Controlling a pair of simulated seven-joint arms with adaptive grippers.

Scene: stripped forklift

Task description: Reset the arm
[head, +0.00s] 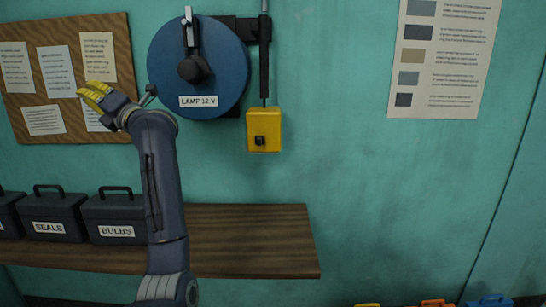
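My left arm rises in front of the shelf, and its gripper (98,93) with yellow finger pads is raised in front of the corkboard, left of the blue reel. It points up and left; the fingers overlap from this angle, so I cannot tell whether they are open or shut. No object shows clearly in them. The round blue reel (222,80) labelled "LAMP 12 V" is on the wall, with a dark hub and an upright metal lever (190,28). A yellow box (264,131) with a black knob hangs below a dark rod beside it. My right gripper is not in view.
A wooden shelf (255,240) runs below, with dark cases labelled "SEALS" (52,213) and "BULBS" (114,217) at its left. A corkboard (55,115) with papers and a chart (443,60) are on the teal wall. Orange and blue items show at the bottom right edge.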

